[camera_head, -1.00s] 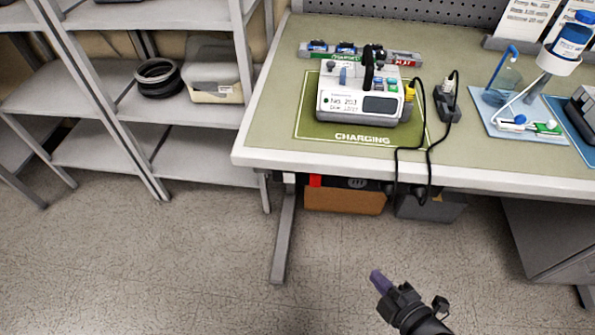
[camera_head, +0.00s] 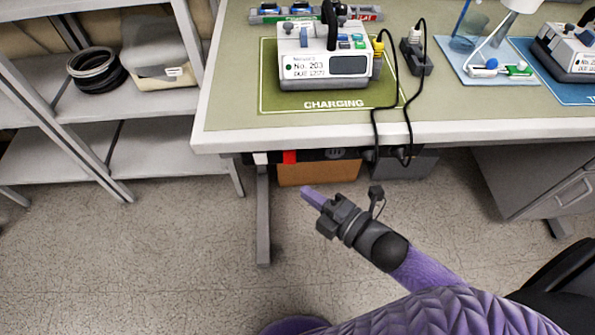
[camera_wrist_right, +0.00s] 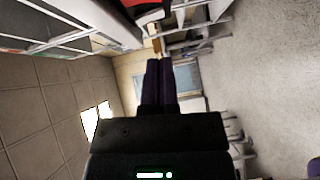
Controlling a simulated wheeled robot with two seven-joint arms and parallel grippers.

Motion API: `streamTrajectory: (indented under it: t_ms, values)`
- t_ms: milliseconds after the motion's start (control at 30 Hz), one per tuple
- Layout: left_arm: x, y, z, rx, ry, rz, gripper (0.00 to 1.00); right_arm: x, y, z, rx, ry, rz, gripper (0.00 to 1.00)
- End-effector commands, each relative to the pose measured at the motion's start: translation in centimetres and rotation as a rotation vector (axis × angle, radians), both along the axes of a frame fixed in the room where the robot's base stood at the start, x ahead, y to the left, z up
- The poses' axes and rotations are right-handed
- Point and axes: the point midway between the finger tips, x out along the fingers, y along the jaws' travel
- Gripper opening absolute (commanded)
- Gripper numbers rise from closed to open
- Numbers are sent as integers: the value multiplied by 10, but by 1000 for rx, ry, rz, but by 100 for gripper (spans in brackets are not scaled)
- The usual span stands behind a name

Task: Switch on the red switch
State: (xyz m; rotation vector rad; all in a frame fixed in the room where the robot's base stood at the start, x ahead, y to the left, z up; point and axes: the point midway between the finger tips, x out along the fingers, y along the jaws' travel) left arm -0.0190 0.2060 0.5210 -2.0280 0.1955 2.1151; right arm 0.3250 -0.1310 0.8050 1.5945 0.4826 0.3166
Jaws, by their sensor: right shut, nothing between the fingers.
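The red switch (camera_head: 290,157) shows as a small red block under the front edge of the workbench, beside a white block on a dark strip. Its exact position, on or off, is too small to tell. A red patch (camera_wrist_right: 148,12) at the top edge of the right wrist view may be the same part. My right gripper (camera_head: 306,192) is shut and empty, its purple fingers pointing up and left, in the picture just below the switch and apart from it. In the right wrist view its two fingers (camera_wrist_right: 159,82) lie together. My left gripper is out of view.
The workbench (camera_head: 230,128) carries an infusion pump (camera_head: 325,55) on a green charging mat. Black cables (camera_head: 376,125) hang over the front edge. An orange-brown box (camera_head: 318,173) stands beneath, near a table leg (camera_head: 263,215). Shelves (camera_head: 150,150) stand left. The floor in front is clear.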

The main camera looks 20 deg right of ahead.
Motion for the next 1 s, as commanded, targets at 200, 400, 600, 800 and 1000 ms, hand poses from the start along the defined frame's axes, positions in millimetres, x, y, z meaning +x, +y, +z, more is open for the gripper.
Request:
streamTrajectory:
  t_ms: [200,400,600,800,1000]
  values:
    - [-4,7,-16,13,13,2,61,40,11,-8,-3,-1,0,0]
    - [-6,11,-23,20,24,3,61,61,5,-9,-1,0,0,0]
    - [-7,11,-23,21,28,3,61,65,4,-8,0,2,-1,0]
    - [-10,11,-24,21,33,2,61,65,3,-9,-1,-4,-1,0]
    - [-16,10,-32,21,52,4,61,70,2,-10,-16,-57,0,0]
